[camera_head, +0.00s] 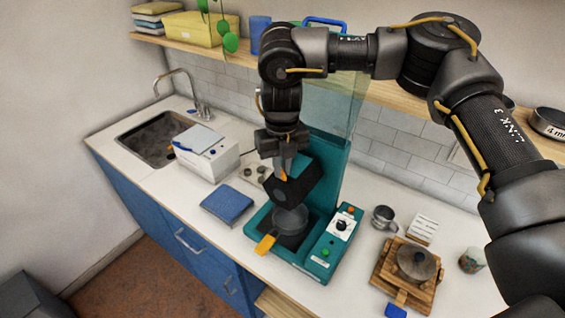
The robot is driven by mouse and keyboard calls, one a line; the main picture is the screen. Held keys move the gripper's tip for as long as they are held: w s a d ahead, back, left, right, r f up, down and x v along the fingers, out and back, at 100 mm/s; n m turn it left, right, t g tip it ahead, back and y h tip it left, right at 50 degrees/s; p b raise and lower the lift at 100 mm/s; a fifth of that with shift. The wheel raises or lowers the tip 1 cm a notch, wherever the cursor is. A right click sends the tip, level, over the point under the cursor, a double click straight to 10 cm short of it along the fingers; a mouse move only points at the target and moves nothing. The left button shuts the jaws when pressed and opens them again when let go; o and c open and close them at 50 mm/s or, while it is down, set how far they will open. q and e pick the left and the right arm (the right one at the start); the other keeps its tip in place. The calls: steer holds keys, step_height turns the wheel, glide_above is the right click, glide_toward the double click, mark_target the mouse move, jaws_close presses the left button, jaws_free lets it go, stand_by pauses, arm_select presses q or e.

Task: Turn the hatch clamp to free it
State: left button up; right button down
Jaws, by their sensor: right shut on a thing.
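A teal machine (327,178) stands on the white counter with a clear panel (334,108) raised at its back. A black part (292,190), which looks like the hatch clamp, sits above a clear round vessel (290,220) in the machine. My right gripper (284,166) comes down from above and is shut at the top of this black part, on a small orange piece that looks like the clamp's handle. The fingers partly hide the grip. An orange handle (265,244) sticks out at the machine's front. My left gripper is not in view.
A control panel (335,235) with a knob and buttons is at the machine's right. A blue book-like block (228,204) and a white box (206,155) lie left. A wooden stand (384,272) with a grey pot (417,262) and a metal cup (383,216) stand right.

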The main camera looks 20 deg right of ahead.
steer(key=n, duration=0.3)
steer(key=shift+w+r+n, duration=0.1)
steer(key=shift+r+n, duration=0.1)
steer(key=shift+n, duration=0.1)
steer(key=shift+n+p, duration=0.4)
steer(key=shift+n, duration=1.1)
steer(key=c, duration=1.5)
jaws_free()
steer(key=shift+f, duration=0.15)
